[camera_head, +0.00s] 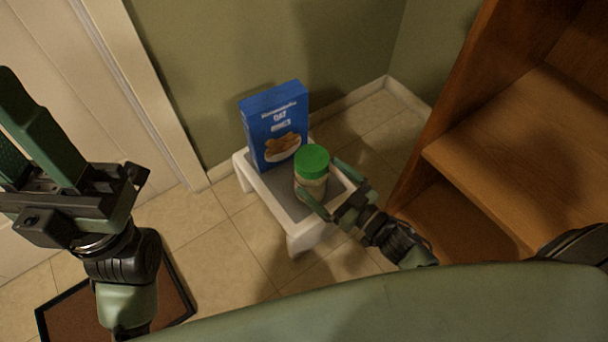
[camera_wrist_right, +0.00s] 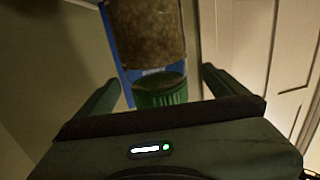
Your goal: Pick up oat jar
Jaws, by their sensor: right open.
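The oat jar (camera_head: 311,187) has a green lid (camera_head: 312,160) and a clear body with tan contents. It stands upright on a small white stool (camera_head: 296,228). My right gripper (camera_head: 331,188) is open, with its fingers on either side of the jar's near right side. In the right wrist view the jar (camera_wrist_right: 150,35) appears upside down, its green lid (camera_wrist_right: 160,92) between the two open fingers. I cannot tell whether a finger touches it. My left gripper (camera_head: 25,135) is raised at the left edge, partly cut off, its fingers apart and empty.
A wooden shelf unit (camera_head: 510,150) is at the right. A wall and white door (camera_head: 60,80) lie behind. A brown mat with a dark border (camera_head: 172,290) lies on the tiled floor.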

